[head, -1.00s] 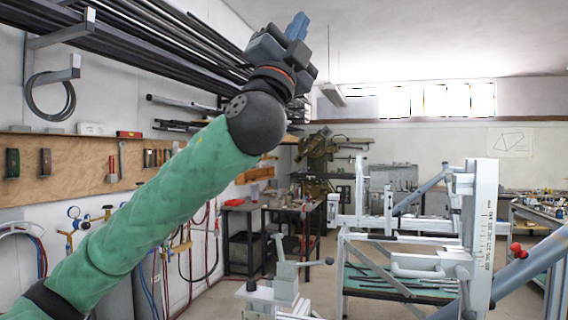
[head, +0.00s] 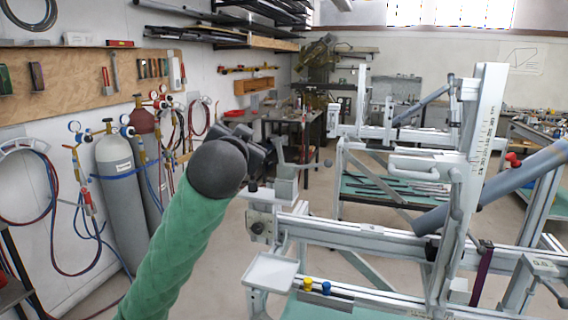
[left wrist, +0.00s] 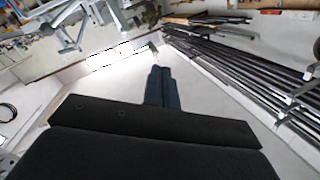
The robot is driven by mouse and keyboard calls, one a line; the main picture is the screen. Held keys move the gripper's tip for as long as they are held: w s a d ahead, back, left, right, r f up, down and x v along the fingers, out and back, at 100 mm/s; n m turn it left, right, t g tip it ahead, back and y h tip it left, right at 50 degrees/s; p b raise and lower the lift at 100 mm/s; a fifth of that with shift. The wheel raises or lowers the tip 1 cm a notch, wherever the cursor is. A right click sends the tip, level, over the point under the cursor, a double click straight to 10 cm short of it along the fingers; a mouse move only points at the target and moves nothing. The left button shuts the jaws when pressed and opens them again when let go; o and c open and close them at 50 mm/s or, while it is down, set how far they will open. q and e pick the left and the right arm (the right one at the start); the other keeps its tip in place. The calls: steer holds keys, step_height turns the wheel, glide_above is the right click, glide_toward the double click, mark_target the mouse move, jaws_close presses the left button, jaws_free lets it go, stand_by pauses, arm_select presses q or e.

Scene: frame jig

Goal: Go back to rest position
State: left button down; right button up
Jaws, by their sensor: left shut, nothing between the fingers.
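My left arm, in a green sleeve, comes in from the bottom left of the head view and rises to a dark round joint. My left gripper (head: 254,147) lies just beyond that joint, mostly hidden behind it, so its fingertips do not show clearly there. In the left wrist view the two dark blue fingers (left wrist: 158,72) are pressed together with nothing between them, in free air against the pale ceiling and windows. My right gripper is in neither view.
A grey frame jig (head: 350,246) with a clamped tube (head: 500,188) fills the right and centre, with a small tray (head: 270,271) at its front corner. Gas cylinders (head: 118,190) stand by the left wall. Black bars (head: 215,18) lie on wall racks. Some floor is clear behind.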

arm_select(q)
steer(key=s+a+f+n+g, duration=0.1)
steer(key=s+a+f+g, duration=0.2)
steer(key=f, duration=1)
steer(key=s+f+n+g, duration=0.1)
steer(key=s+f+g, duration=0.35)
steer(key=f, duration=0.95)
steer(key=s+a+f+n+g, duration=0.15)
steer(key=s+f, duration=0.35)
steer(key=f, duration=0.8)
steer(key=s+f+g, duration=0.3)
steer(key=s+f, duration=0.9)
steer(key=s, duration=0.2)
steer(key=s+f+g+p, duration=0.1)
steer(key=s+f+g, duration=0.2)
steer(key=s+f, duration=0.9)
steer(key=s+n, duration=0.1)
steer(key=s, duration=0.1)
steer(key=shift+s+a+f+g+h, duration=0.15)
steer(key=shift+s+a+g+h, duration=0.15)
steer(key=shift+s+a, duration=0.05)
